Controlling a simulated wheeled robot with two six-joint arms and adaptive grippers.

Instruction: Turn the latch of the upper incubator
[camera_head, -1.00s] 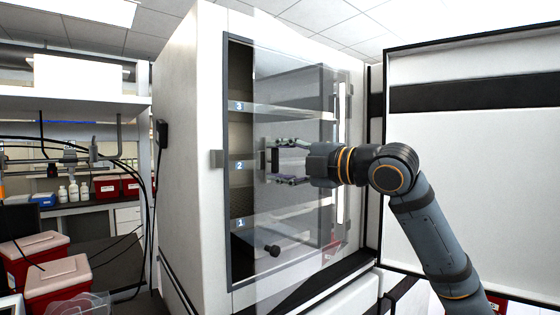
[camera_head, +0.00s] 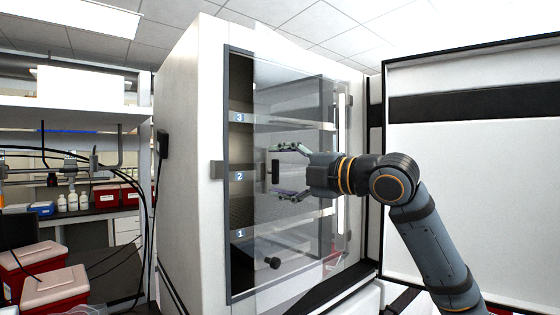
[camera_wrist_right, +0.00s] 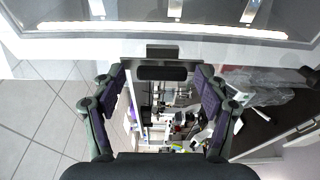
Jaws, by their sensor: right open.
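The upper incubator (camera_head: 188,120) stands in the middle of the head view with its clear inner glass door (camera_head: 290,225) swung partly open. A small dark latch (camera_head: 275,172) sits on the glass door near its free edge. My right gripper (camera_head: 273,170) is open in front of the glass, one finger above the latch and one below. In the right wrist view the dark latch (camera_wrist_right: 162,73) lies between and just beyond the two spread fingertips. I cannot tell whether either finger touches it. A metal catch plate (camera_head: 217,169) is on the incubator's left front frame. My left gripper is not seen.
The white outer door (camera_head: 470,170) stands wide open at the right, beside my right arm. A dark round knob (camera_head: 272,262) shows low on the glass. Shelves numbered 1 to 3 are inside. Red boxes (camera_head: 35,262) and cables are at the left.

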